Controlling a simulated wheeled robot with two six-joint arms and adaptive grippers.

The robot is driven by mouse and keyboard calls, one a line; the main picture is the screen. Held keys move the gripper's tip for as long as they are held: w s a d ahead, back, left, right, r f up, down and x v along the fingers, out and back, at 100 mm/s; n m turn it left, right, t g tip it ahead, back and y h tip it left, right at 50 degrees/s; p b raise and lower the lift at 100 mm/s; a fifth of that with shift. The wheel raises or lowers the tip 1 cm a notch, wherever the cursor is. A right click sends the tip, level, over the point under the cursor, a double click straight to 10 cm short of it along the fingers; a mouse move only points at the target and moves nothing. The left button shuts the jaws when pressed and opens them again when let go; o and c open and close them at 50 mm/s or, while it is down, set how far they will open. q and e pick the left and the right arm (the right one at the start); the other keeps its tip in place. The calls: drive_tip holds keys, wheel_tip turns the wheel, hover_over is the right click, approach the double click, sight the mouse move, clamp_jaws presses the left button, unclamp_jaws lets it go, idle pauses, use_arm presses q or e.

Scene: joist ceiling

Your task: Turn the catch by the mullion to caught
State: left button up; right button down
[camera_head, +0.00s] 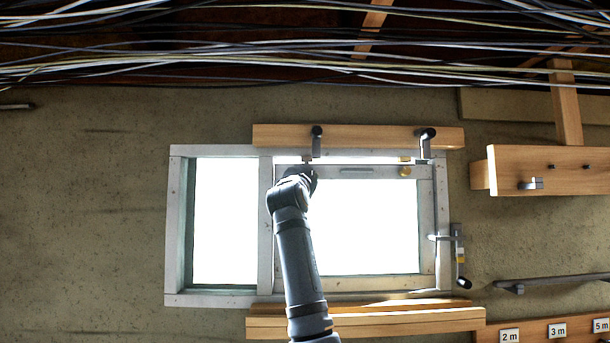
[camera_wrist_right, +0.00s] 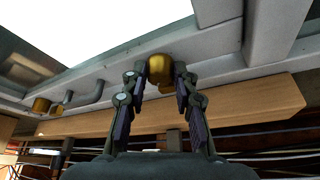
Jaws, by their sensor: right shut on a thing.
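The white-framed window (camera_head: 176,230) has a left pane and a right sash, divided by the mullion (camera_head: 265,220). My right arm rises across the sash, and my right gripper (camera_head: 306,172) is at the sash's top left corner, close beside the mullion. In the right wrist view my right gripper (camera_wrist_right: 160,78) is shut on a rounded brass knob (camera_wrist_right: 160,67), which I take as the catch by the mullion. The gripper hides this catch in the head view, and its turned angle cannot be told. My left gripper is not in view.
A second brass knob (camera_head: 405,171) and a grey bar handle (camera_head: 357,169) sit on the sash's top rail. A wooden beam (camera_head: 370,136) with dark brackets (camera_head: 425,142) runs just above the window. A grey lever (camera_head: 458,255) is at the right. Cables hang across the top.

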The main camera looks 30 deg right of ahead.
drive_tip(key=shift+r, duration=0.1)
drive_tip(key=c, duration=1)
unclamp_jaws()
drive_tip(key=shift+s, duration=0.15)
drive_tip(key=shift+c, duration=0.2)
drive_tip(key=v, duration=1.2)
drive_tip(key=shift+a, duration=0.1)
